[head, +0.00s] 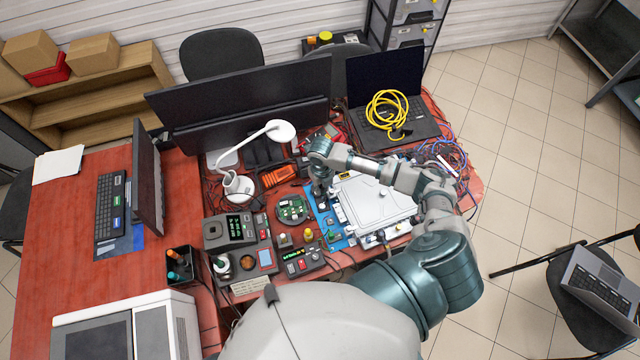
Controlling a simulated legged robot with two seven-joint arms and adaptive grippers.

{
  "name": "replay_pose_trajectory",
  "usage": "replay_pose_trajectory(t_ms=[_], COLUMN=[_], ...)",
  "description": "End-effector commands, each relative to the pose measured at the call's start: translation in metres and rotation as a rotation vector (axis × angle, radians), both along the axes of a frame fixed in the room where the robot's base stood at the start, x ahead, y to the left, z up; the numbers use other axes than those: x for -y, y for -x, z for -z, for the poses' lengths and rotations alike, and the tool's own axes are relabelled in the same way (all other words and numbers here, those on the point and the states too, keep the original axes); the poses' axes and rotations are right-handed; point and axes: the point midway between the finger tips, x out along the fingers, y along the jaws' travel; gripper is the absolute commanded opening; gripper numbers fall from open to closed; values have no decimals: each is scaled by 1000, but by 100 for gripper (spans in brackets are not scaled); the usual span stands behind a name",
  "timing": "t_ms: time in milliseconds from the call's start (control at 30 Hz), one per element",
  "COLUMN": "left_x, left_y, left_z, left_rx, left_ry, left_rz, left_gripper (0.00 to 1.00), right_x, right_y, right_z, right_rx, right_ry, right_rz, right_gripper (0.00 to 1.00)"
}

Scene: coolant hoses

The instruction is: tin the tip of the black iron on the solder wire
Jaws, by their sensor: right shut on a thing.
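My right gripper (319,190) points down over the workbench between the round green circuit board and the large white panel. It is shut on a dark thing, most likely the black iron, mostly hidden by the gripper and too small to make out. Its tip cannot be seen. I cannot pick out the solder wire for certain among the small items at the front of the bench. The green board (292,209) lies just left of the gripper. My left gripper is not in view.
A white panel (372,204) lies under my right forearm on a blue mat (329,224). Control boxes (237,231) stand at front left. A white lamp (281,131), a monitor (240,113) and a laptop with yellow hose (388,112) stand behind. Loose cables (446,155) lie at right.

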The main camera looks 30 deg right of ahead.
Motion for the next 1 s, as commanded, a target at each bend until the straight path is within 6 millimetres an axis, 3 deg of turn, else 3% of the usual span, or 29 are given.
replay_pose_trajectory(t_ms=[233,533,1000], left_x=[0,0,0], left_y=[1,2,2], left_z=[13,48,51], left_rx=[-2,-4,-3], left_ry=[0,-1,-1], left_rz=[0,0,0], left_gripper=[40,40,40], right_x=[0,0,0], right_y=[0,0,0], right_z=[22,55,57], right_rx=[-2,0,0], right_ry=[-1,0,1], right_rz=[2,2,3], right_gripper=[0,0,0])
